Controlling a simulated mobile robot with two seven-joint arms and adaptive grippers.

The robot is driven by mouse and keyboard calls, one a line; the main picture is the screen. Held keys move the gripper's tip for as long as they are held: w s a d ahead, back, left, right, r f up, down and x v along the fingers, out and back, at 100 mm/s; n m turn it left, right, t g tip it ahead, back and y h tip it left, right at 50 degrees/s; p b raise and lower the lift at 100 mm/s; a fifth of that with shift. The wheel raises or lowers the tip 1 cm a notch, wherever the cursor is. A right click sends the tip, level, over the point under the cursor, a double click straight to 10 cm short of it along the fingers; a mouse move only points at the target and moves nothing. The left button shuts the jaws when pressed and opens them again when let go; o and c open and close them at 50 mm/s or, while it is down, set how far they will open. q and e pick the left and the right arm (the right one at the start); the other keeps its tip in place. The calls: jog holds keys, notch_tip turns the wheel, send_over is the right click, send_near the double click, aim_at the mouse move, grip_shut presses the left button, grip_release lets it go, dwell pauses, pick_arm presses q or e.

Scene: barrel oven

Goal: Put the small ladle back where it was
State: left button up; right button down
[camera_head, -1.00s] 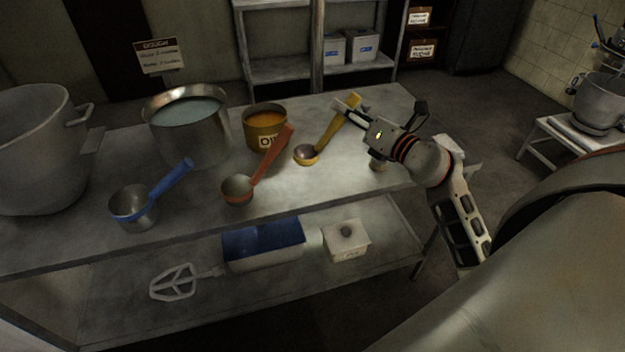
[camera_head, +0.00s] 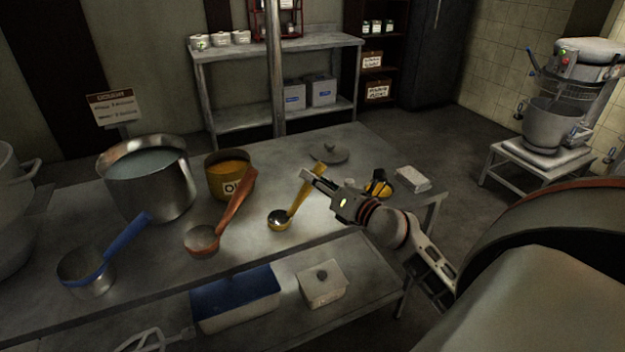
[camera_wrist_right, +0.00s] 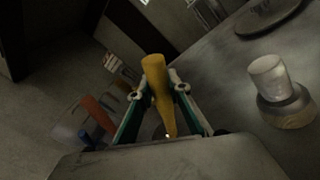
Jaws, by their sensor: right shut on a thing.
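The small ladle with a yellow handle and round metal bowl (camera_head: 279,220) is on or just above the metal table (camera_head: 330,215), its handle tilted up to the right. I cannot tell whether the bowl touches the table. My right gripper (camera_head: 309,177) is shut on the upper part of the handle. In the right wrist view the yellow handle (camera_wrist_right: 158,85) stands between the fingers of the gripper (camera_wrist_right: 164,95); the bowl is mostly hidden there. My left gripper is not in view.
A red-handled ladle (camera_head: 202,240) and a blue-handled ladle (camera_head: 87,274) lie to the left. Behind them are the oil pot (camera_head: 230,180) and a large water pot (camera_head: 150,185). A flat lid (camera_head: 330,154) and a white block (camera_head: 412,179) lie behind my gripper.

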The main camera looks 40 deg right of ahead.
jog(key=shift+r, duration=0.15)
jog(key=shift+f, duration=0.2)
jog(key=c, duration=1.9)
grip_release()
jog(key=shift+r, duration=0.1)
